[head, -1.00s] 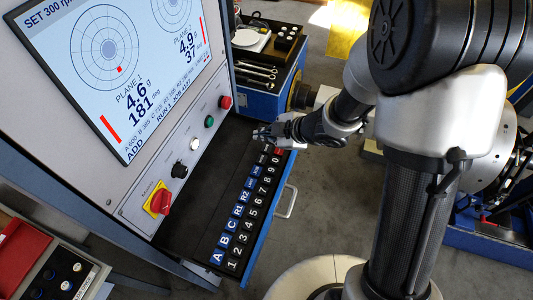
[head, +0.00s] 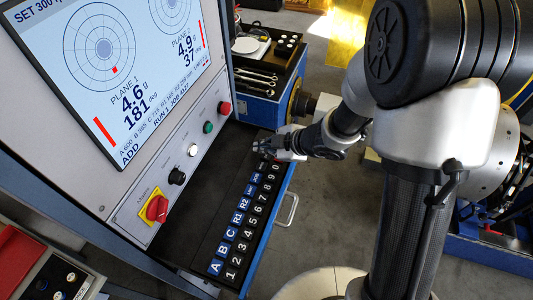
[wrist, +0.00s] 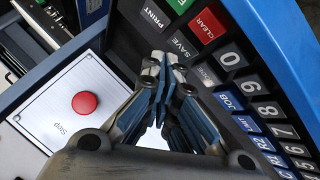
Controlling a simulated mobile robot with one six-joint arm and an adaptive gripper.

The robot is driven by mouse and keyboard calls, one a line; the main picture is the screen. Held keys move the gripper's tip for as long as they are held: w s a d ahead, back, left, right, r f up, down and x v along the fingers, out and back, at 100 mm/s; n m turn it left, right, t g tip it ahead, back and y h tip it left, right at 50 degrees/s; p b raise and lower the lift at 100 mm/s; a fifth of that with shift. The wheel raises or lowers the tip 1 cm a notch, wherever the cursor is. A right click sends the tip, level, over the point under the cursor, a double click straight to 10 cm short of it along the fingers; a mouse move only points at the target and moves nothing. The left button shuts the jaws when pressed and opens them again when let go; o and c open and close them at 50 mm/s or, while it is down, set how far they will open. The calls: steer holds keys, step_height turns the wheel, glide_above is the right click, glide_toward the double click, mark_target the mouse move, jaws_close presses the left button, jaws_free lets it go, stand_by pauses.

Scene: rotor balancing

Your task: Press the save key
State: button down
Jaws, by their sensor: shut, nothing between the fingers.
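The save key (wrist: 184,44) is a dark key with white lettering in the wrist view, between the PRINT key (wrist: 157,14) and a grey key. My gripper (wrist: 163,70) is shut and empty. Its fingertips appear just below and left of the save key in that view; I cannot tell whether they touch it. In the head view my gripper (head: 262,147) is over the far end of the keypad (head: 243,222) and hides the save key there. The red CLEAR key (wrist: 207,26) is beside the save key.
A red Stop button (wrist: 85,103) on a white plate is left of my gripper in the wrist view. The console's screen (head: 110,75) and knob panel (head: 180,165) rise left of the keypad. A blue tool cabinet (head: 262,108) stands beyond it.

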mark_target(265, 157)
stand_by(0.7)
steer(key=shift+f+b, duration=0.3)
steer(key=shift+f, duration=0.15)
steer(key=shift+f+b, duration=0.35)
steer(key=shift+f, duration=0.1)
stand_by(0.5)
steer(key=shift+r, duration=0.1)
steer(key=shift+r+p, duration=0.8)
steer(key=shift+p, duration=0.1)
step_height(265, 157, up, 5)
steer(key=p, duration=0.5)
steer(key=shift+r, duration=0.1)
